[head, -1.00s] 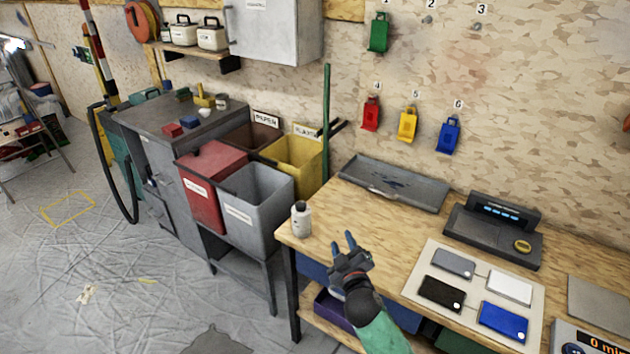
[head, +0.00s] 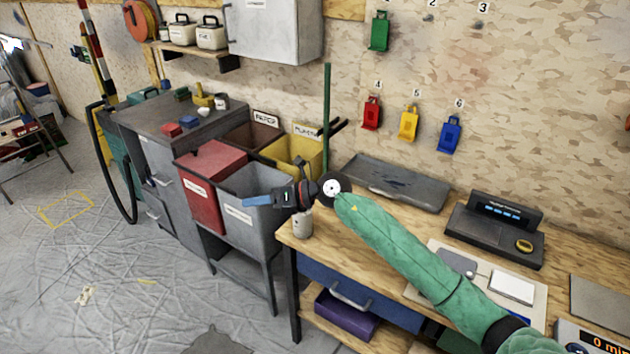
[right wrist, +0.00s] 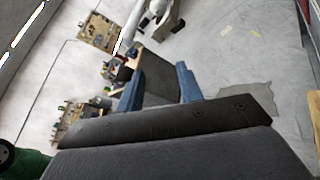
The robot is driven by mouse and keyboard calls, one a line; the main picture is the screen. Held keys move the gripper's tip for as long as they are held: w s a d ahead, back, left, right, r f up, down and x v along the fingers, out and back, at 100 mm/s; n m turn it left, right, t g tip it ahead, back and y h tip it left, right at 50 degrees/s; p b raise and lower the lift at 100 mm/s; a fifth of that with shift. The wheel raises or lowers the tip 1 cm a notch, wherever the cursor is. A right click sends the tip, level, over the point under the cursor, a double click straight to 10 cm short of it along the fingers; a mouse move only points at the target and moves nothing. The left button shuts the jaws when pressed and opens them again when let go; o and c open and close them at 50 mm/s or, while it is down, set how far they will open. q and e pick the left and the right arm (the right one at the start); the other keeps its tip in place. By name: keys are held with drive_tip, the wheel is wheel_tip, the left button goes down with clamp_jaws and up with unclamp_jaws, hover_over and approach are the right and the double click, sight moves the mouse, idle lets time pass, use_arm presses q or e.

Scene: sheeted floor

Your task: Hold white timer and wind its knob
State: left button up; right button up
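A light-grey device with a "0 min" display (head: 606,342) shows at the bottom right corner of the head view, cut off by the frame; it looks like the timer. A dark round part at its left edge may be the knob, but little of it shows. My right gripper (head: 254,200) is far to the left of it, in the air by the bench's left end, in front of the grey bin. In the right wrist view its two blue fingers (right wrist: 158,72) stand apart with no object held. My left gripper is not in view.
The bench (head: 375,240) also bears a grey tray (head: 395,182), a dark terminal (head: 492,230) and a board with cards (head: 535,305), partly hidden by my arm. Red (head: 207,165) and grey bins stand left.

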use_arm(q)
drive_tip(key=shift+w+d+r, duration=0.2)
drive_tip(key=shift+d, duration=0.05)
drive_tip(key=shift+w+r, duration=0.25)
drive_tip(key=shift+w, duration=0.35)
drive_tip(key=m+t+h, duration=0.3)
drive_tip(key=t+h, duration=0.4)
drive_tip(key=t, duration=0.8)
approach(298, 228)
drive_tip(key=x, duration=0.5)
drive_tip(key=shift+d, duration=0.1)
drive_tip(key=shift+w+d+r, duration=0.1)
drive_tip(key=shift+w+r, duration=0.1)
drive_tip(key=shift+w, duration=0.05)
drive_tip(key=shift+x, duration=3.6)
use_arm(e)
drive_tip(key=w+d+f+n+h, duration=0.1)
drive_tip(key=w+d+h, duration=0.4)
drive_tip(key=d+h, duration=0.1)
drive_tip(key=w+d+f+n+h, duration=0.1)
drive_tip(key=w+d+n+h, duration=0.1)
drive_tip(key=w+d+h, duration=0.3)
drive_tip(key=shift+w+d+h, duration=0.25)
drive_tip(key=shift+d+h, duration=0.25)
drive_tip(key=shift+d, duration=1.25)
